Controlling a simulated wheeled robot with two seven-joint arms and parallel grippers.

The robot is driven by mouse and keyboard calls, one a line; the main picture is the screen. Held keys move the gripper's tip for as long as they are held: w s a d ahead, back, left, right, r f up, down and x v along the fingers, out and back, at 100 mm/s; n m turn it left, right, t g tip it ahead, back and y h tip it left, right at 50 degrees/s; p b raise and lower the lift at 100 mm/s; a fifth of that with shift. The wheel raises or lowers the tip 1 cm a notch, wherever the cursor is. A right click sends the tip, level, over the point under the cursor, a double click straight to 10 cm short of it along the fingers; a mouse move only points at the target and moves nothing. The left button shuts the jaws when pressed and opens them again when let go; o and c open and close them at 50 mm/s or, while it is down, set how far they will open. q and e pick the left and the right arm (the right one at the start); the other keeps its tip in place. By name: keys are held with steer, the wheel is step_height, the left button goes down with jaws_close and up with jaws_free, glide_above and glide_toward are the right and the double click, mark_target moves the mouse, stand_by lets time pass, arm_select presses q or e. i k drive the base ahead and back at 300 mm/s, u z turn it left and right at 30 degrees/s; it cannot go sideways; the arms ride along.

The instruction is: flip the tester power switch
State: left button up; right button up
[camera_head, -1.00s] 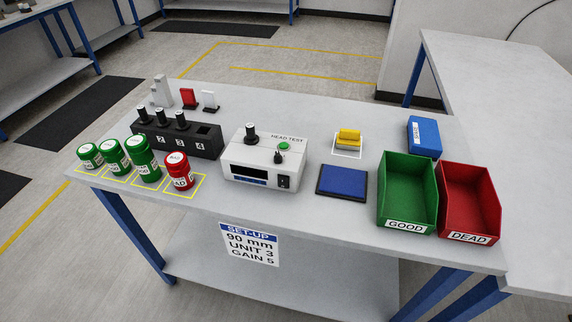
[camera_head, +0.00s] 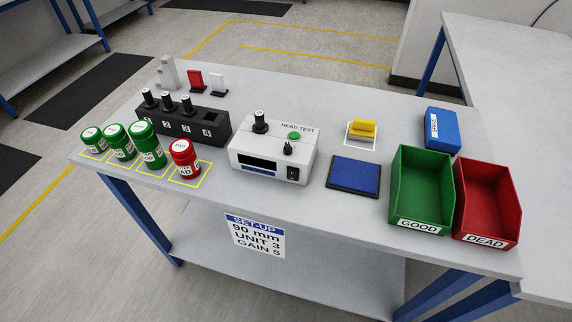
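The tester is a white box (camera_head: 265,165) marked HEAD TEST, standing on the grey table in the middle of the head view. Its black power switch (camera_head: 293,174) is on the right of the front face; its position is too small to tell. A dark display (camera_head: 257,163) is at the left of that face. A black knob (camera_head: 288,148), a green button (camera_head: 294,135) and a black cylinder (camera_head: 260,121) are on top. Neither of my grippers shows in the view.
A blue pad (camera_head: 354,176), yellow block (camera_head: 363,130), green GOOD bin (camera_head: 421,192), red DEAD bin (camera_head: 487,205) and blue box (camera_head: 441,130) are to the right.

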mark_target(292, 173)
steer(key=z, duration=2.15)
steer(key=k, duration=1.15)
steer(key=u, duration=2.15)
steer(key=i, duration=0.5)
steer(key=z, duration=0.05)
